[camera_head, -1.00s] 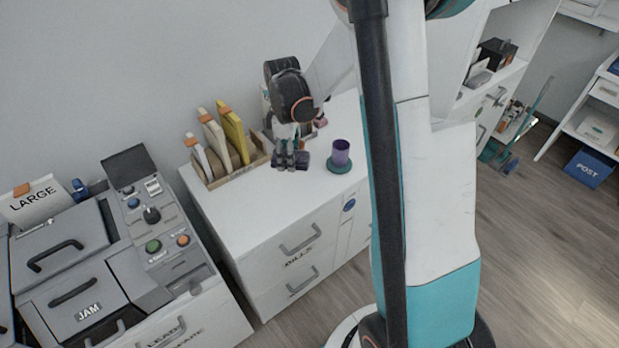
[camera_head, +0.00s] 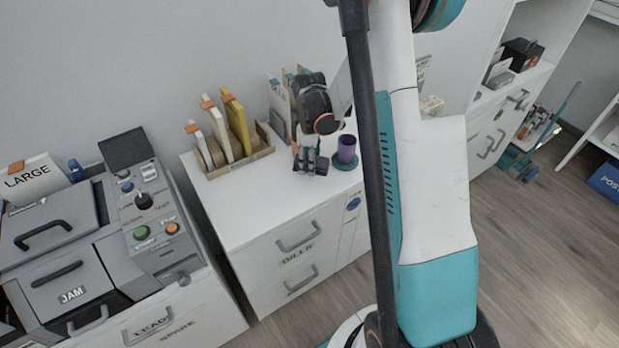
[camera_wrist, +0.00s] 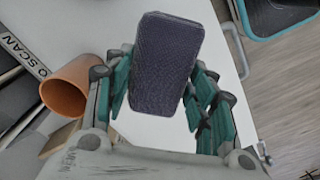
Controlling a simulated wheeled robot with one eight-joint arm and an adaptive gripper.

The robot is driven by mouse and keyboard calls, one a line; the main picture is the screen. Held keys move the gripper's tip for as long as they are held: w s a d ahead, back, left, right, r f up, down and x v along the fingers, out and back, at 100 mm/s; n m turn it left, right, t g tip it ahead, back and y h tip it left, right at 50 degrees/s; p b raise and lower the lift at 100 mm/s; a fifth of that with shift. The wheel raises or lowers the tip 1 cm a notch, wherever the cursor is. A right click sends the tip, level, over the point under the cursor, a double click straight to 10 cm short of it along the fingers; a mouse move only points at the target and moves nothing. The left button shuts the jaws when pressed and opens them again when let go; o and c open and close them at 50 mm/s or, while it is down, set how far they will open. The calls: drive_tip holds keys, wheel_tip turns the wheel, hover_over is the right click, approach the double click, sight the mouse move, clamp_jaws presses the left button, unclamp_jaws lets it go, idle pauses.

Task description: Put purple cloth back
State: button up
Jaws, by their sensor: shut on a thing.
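The purple cloth, a dark purple folded pad (camera_wrist: 160,65), is held between the fingers of my gripper (camera_wrist: 163,88) in the wrist view. In the head view my gripper (camera_head: 311,160) points down, low over the white cabinet top, with the dark cloth (camera_head: 322,166) at its fingertips. I cannot tell whether the cloth touches the surface. A purple cup (camera_head: 346,149) on a teal round base (camera_head: 343,164) stands just right of my gripper.
A wooden holder (camera_head: 238,163) with yellow and white folders stands left of my gripper. The cabinet top (camera_head: 245,205) is clear at the front left.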

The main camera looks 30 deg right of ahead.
sight(309, 181)
drive_tip(key=shift+f+b, duration=0.9)
drive_tip(key=shift+f, duration=2.05)
drive_tip(key=shift+f, duration=0.15)
drive_tip(key=o, duration=1.2)
wheel_tip(309, 181, up, 12)
drive_tip(key=p, duration=0.5)
drive_tip(key=shift+r, duration=0.2)
